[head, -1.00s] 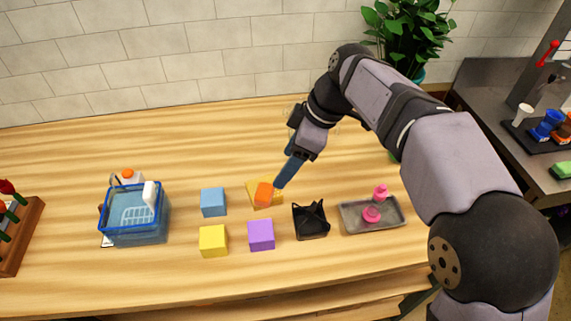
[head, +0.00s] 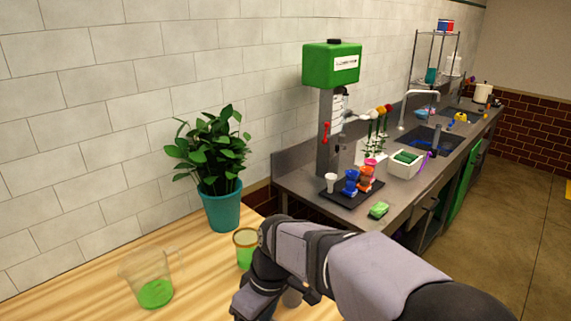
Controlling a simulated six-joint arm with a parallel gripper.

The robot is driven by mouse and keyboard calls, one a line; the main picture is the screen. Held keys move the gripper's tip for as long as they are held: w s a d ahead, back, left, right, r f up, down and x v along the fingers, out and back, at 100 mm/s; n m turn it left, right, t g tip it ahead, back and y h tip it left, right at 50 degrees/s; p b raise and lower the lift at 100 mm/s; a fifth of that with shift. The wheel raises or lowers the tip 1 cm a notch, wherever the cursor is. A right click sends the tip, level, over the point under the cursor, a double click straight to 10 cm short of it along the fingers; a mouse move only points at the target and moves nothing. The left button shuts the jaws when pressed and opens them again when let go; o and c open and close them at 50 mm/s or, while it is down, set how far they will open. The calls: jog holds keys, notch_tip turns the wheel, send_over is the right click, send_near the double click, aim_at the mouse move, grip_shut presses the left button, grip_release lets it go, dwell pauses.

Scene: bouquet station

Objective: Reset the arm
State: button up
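My arm reaches in from the lower right of the head view and bends down at the wrist near the bottom edge. My gripper's fingers are below the picture, so I cannot see whether they are open or hold anything. The wrist is above the right end of the wooden table (head: 95,292).
A grey counter (head: 300,190) on the right bears a green-topped dispenser (head: 331,65) and a black tray with cups (head: 350,197).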

jog(key=s+d+f+m+h, duration=0.1)
jog(key=s+d+f+m, duration=0.2)
jog(key=d, duration=0.4)
jog(key=s+d+f+m+b, duration=0.1)
jog(key=s+d+f+m, duration=0.2)
jog(key=d, duration=0.4)
jog(key=s+d+f+m+h+b, duration=0.1)
jog(key=s+d+f+m, duration=0.3)
jog(key=d, duration=0.3)
jog(key=shift+d+f+m+h, duration=0.3)
jog(key=shift+d+f+m, duration=0.1)
jog(key=shift+f+m, duration=0.2)
jog(key=shift+w, duration=0.1)
